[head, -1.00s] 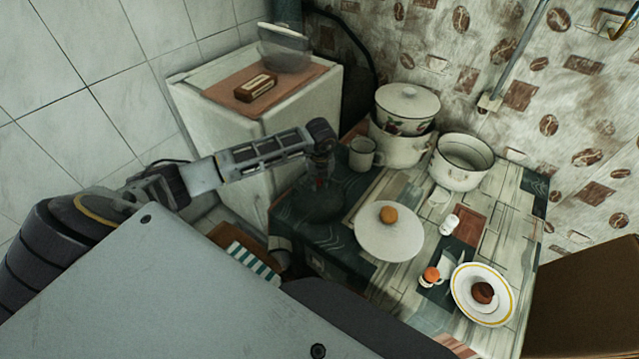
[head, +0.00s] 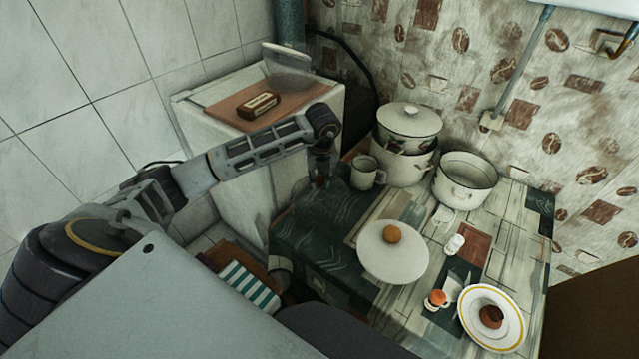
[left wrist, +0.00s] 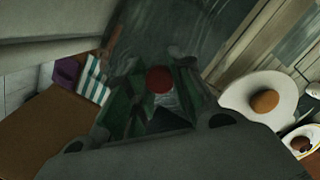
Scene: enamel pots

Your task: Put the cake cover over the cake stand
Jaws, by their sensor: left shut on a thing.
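The cake cover, a clear dome (head: 312,200) with a red knob (left wrist: 159,80), hangs under my left gripper (head: 321,175). The gripper is shut on the knob, which shows between its fingers in the left wrist view. The dome is very faint, over the dark left part of the table, and I cannot tell its height. The white round cake stand (head: 385,262) with a round brown thing (head: 393,235) on top stands to the right of the gripper, apart from the cover. It also shows at the right of the left wrist view (left wrist: 240,88). My right gripper is not in view.
A mug (head: 364,172), stacked pots (head: 409,125) and an open pot (head: 465,180) stand behind the stand. A shaker (head: 455,245), an egg cup (head: 436,300) and a yellow-rimmed plate (head: 470,325) are to its right. A white cabinet (head: 225,150) is behind my arm.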

